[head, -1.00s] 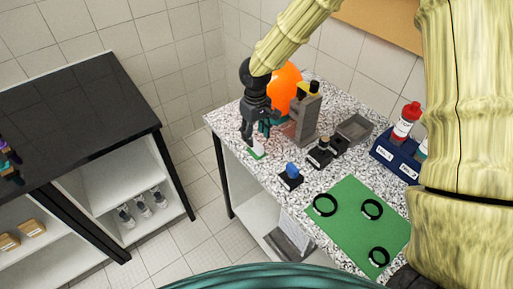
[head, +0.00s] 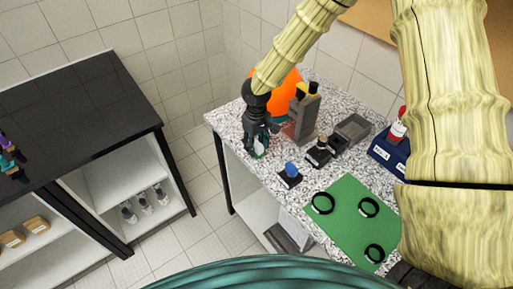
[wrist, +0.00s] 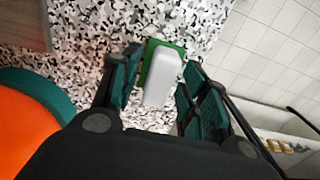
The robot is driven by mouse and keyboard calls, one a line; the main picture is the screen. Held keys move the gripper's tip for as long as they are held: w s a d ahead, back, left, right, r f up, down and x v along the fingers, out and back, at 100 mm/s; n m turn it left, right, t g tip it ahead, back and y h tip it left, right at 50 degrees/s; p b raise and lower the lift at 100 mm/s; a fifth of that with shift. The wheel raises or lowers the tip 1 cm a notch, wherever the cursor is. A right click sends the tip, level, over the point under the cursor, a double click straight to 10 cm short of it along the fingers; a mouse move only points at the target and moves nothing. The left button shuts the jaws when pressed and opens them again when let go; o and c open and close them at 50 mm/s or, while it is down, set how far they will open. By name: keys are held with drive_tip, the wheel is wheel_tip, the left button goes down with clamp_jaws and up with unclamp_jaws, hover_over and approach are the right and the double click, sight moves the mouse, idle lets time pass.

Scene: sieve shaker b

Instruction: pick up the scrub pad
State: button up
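The scrub pad has a green base and a pale grey-white top, and in the wrist view the pad (wrist: 162,76) lies between my two fingers. My gripper (wrist: 160,88) is open, with one dark green finger on each side of the pad. A narrow gap shows on the left, and the right finger is very close to the pad. In the head view my gripper (head: 259,145) points down at the left part of the speckled counter (head: 238,124) and hides most of the pad (head: 260,152).
An orange round object (head: 287,88) and a grey stand (head: 304,115) are right beside my gripper. The counter's left edge is near.

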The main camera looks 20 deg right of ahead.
sight(256, 145)
clamp_jaws()
drive_tip(key=shift+w+r+b, duration=0.1)
drive_tip(key=shift+r+b, duration=0.35)
drive_tip(key=shift+r, duration=0.1)
drive_tip(key=shift+s+a+r+b, duration=0.15)
drive_tip(key=shift+s+r+b, duration=0.15)
drive_tip(key=shift+r+b, duration=0.25)
drive_tip(key=shift+s+a+r+b, duration=0.15)
drive_tip(key=shift+s+r+b, duration=0.15)
drive_tip(key=shift+r+b, duration=0.2)
drive_tip(key=s+a+r+b, duration=0.1)
drive_tip(key=s+a+b, duration=0.3)
drive_tip(key=s, duration=0.9)
drive_tip(key=a, duration=0.3)
drive_tip(key=shift+r+b, duration=0.35)
drive_tip(key=shift+r, duration=0.05)
drive_tip(key=shift+a, duration=0.1)
